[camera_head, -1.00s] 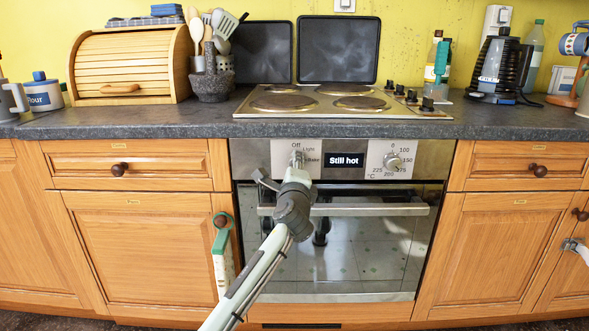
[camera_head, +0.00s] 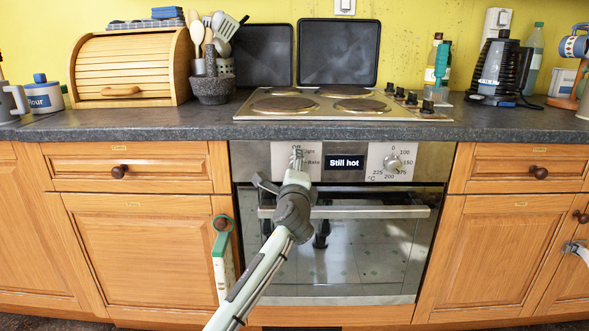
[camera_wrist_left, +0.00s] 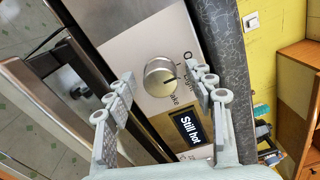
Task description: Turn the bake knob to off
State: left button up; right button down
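The bake knob (camera_wrist_left: 160,77) is a round silver dial on the oven's control panel. In the left wrist view it sits between the spread fingers of my left gripper (camera_wrist_left: 163,90), and gaps show on both sides. Its pointer line is small, and I cannot tell exactly which mark it meets. Part of the "Bake" label and the start of "Off" show beside it. In the head view my left gripper (camera_head: 292,172) is at the panel and largely covers this knob. My right gripper is not in view.
A display (camera_head: 344,162) reading "Still hot" and a temperature knob (camera_head: 393,162) are right of the bake knob. The oven door handle (camera_head: 370,211) runs below the panel, behind my arm. The hob (camera_head: 345,104) and worktop edge are above.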

pick_arm(q)
jog(key=shift+s, duration=0.1)
jog(key=s, duration=1.2)
jog(key=shift+w, duration=0.1)
